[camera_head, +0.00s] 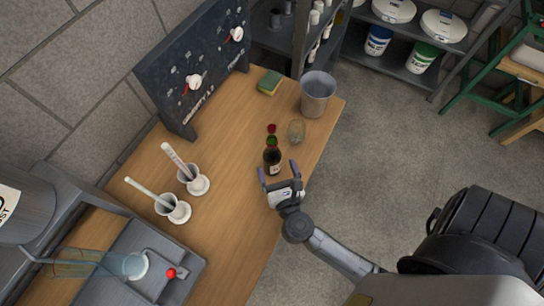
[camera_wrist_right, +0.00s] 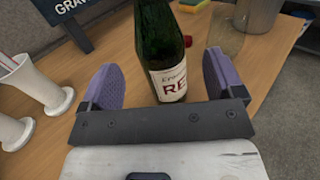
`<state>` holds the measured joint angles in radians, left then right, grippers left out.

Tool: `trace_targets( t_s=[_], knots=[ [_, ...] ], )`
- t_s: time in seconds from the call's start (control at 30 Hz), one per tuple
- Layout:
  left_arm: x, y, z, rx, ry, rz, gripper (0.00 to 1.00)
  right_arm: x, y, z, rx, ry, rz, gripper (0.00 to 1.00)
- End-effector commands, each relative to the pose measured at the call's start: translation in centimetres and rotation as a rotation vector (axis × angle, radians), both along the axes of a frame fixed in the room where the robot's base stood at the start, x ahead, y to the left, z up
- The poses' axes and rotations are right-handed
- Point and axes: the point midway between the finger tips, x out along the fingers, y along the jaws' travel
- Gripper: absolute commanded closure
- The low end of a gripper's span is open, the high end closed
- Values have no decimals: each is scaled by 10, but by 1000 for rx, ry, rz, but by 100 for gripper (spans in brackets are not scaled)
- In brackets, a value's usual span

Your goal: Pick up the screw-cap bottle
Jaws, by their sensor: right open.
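The bottle (camera_head: 272,158) is dark green with a pale label and stands upright on the wooden table. In the right wrist view the bottle (camera_wrist_right: 163,50) shows its label with red letters; its top is cut off. My right gripper (camera_head: 278,170) is open, with purple finger pads pointing at the bottle. In the wrist view the bottle stands in line with the gap between the right gripper's fingers (camera_wrist_right: 165,80), apparently just ahead of the tips. A small red thing (camera_wrist_right: 187,41) shows just behind the bottle. My left gripper is out of view.
A clear glass (camera_head: 296,131) stands close behind the bottle, with a grey bucket (camera_head: 318,90) and sponge (camera_head: 270,82) beyond. A dark board (camera_head: 190,75) stands at the back. The table's right edge is near.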

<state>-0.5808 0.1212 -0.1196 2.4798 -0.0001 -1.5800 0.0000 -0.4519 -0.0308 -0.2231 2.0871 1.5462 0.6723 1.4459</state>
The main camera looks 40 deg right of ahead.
Motion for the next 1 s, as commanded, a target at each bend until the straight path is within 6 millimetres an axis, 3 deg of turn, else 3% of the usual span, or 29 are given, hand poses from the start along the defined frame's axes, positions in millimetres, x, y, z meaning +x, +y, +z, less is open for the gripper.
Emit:
trace_targets(
  t_s=[0.3, 0.67, 1.0],
  knots=[
    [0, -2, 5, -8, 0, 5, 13, 38, -20, 1, -4, 0, 2, 13],
    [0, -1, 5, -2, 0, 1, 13, 44, -23, 0, -3, 1, 2, 13],
    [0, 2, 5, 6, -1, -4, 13, 44, -23, 0, -3, 1, 2, 44]
  ],
)
